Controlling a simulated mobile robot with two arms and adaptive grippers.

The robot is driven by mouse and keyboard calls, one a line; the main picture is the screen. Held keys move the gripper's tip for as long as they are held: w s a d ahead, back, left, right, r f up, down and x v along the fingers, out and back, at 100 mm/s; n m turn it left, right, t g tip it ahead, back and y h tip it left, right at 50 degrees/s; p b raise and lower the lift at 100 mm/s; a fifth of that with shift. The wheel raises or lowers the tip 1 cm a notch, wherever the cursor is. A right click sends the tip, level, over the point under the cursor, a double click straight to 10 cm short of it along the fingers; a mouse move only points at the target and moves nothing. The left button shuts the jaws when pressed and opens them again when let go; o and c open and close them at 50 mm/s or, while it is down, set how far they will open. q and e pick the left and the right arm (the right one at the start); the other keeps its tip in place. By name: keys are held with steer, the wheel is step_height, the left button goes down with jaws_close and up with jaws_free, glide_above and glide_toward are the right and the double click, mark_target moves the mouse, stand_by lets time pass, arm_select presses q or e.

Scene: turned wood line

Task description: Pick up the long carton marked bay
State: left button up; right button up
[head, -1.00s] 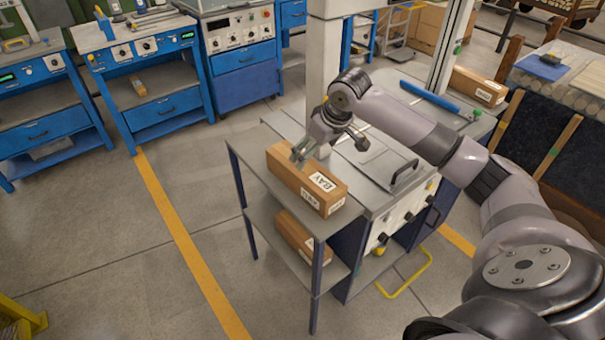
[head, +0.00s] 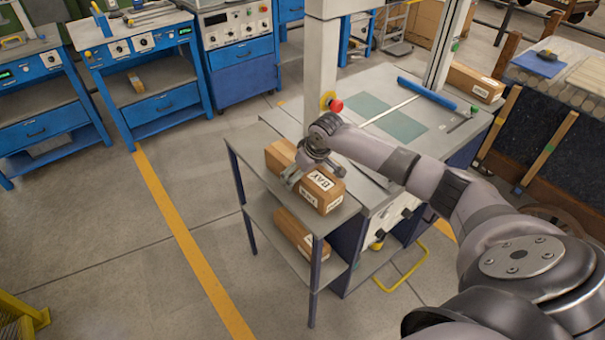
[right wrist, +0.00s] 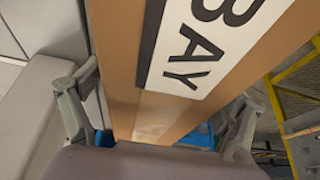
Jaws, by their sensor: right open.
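The long brown carton marked BAY (head: 328,205) lies on the top shelf (head: 247,147) of a small side rack. In the right wrist view the carton (right wrist: 118,50) fills the middle, its white BAY label facing the camera. My right gripper (head: 297,178) is low over the carton's middle and hides part of it in the head view. In the right wrist view my right gripper (right wrist: 160,108) is open, with one finger on each side of the carton. Whether the fingers touch it, I cannot tell. My left gripper is not in view.
A similar carton (head: 296,232) lies on the lower shelf, directly below. Another carton (head: 474,82) lies at the far right of the workbench (head: 440,135) beside the rack. An upright post (head: 323,75) and a red button (head: 336,106) stand close behind my arm.

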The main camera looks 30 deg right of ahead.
steer(key=c, duration=1.6)
steer(key=shift+r, duration=0.1)
steer(key=shift+c, duration=0.8)
